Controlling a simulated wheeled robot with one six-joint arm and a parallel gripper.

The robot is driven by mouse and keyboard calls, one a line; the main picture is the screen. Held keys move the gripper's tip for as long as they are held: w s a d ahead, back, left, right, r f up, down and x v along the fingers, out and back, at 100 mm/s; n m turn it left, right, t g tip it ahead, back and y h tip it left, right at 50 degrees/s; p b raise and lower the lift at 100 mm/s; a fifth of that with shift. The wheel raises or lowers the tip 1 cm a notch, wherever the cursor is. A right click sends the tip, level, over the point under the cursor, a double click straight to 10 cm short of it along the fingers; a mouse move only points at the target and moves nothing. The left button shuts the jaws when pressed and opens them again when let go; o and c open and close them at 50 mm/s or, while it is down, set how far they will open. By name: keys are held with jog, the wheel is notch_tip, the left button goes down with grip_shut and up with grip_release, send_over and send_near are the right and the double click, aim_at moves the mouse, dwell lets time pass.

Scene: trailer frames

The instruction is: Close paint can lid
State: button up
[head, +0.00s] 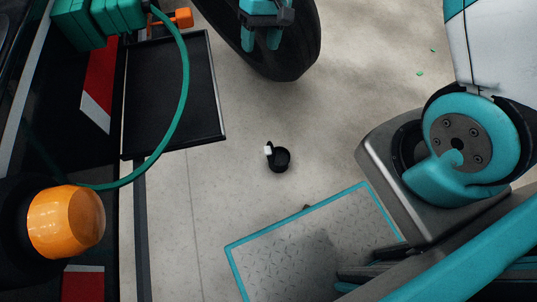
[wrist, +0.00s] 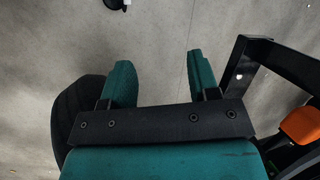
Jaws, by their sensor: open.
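A small dark round object (head: 281,161) with a white piece (head: 268,150) at its upper left rests on the pale floor in the middle of the head view. It may be the paint can, but it is too small to be sure or to make out a lid. Part of it shows at the top edge of the wrist view (wrist: 117,4). My gripper (head: 261,40) is at the top of the head view, over a black tyre and apart from the dark object. In the wrist view its two teal fingers (wrist: 161,65) are spread, with nothing between them.
A black tyre (head: 295,60) is close to my gripper. A black tray (head: 175,95) stands at left, with a green hose (head: 183,90) curving across it. An orange beacon (head: 66,221) is at lower left. A teal-edged metal plate (head: 300,240) is below. The floor around the dark object is clear.

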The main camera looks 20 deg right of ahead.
aim_at(268, 149)
jog(key=w+d+f+m+g+b, duration=0.15)
jog(key=f+b, duration=0.45)
jog(key=f, duration=0.9)
jog(key=w+d+f+m+b, duration=0.1)
jog(key=d+f+b, duration=0.3)
jog(key=f, duration=1.1)
jog(key=b+x, duration=0.3)
jog(key=x, duration=0.2)
jog(key=b+x, duration=0.2)
jog(key=x, duration=0.4)
jog(key=b+x, duration=0.3)
jog(key=x, duration=0.3)
jog(key=shift+s+a+r+b, duration=0.15)
jog(key=shift+s+a+b, duration=0.05)
jog(key=shift+a+b, duration=0.2)
grip_shut()
